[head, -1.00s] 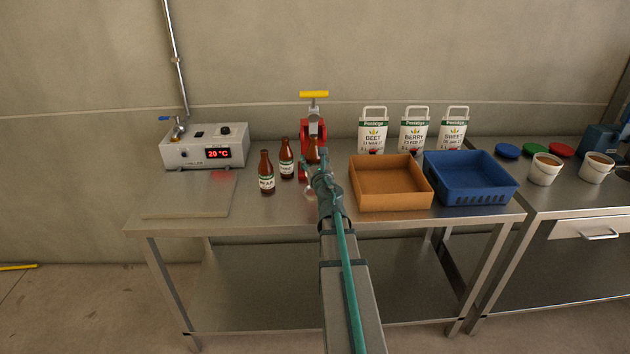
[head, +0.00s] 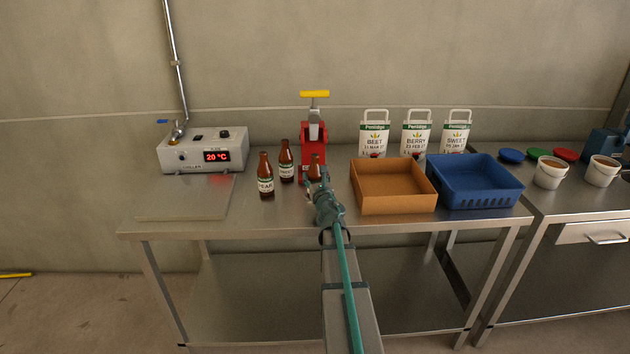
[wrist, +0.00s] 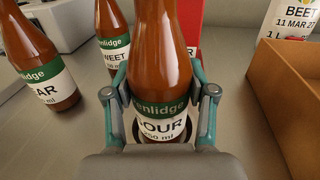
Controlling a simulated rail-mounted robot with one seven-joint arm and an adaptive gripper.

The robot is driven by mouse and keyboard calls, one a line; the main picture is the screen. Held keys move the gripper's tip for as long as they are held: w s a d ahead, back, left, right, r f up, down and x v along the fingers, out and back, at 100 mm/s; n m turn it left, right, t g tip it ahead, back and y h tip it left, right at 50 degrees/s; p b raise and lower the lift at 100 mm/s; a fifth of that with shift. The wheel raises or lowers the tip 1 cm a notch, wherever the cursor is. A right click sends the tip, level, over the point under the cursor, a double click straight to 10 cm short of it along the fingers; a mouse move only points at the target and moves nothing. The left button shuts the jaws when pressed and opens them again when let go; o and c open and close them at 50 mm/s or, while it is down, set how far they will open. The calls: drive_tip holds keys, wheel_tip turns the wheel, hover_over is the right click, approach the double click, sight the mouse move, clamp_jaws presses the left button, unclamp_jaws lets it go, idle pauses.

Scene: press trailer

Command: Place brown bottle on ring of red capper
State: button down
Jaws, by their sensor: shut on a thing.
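The brown bottle (wrist: 160,60), with a green and white label reading "OUR" in part, stands upright between the fingers of my gripper (wrist: 160,108). My gripper is shut on it around the label. In the head view, my gripper (head: 322,184) and the held bottle (head: 315,170) are just in front of the red capper (head: 313,150), which has a yellow handle. The capper also shows partly behind the bottle in the wrist view (wrist: 188,18).
Two other brown bottles, PEAR (head: 265,178) and SWEET (head: 286,163), stand left of my gripper. An orange tray (head: 395,202) and a blue crate (head: 480,199) are to the right. A chiller box (head: 203,152) stands at the back left.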

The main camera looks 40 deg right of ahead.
drive_tip(key=shift+f, duration=0.15)
drive_tip(key=shift+c, duration=1.8)
unclamp_jaws()
drive_tip(key=shift+s+a+r, duration=0.1)
drive_tip(key=shift+s+r, duration=0.05)
drive_tip(key=shift+r, duration=0.1)
drive_tip(key=b+v, duration=0.1)
drive_tip(key=v, duration=1)
drive_tip(key=shift+s+a, duration=0.15)
drive_tip(key=shift+s, duration=0.2)
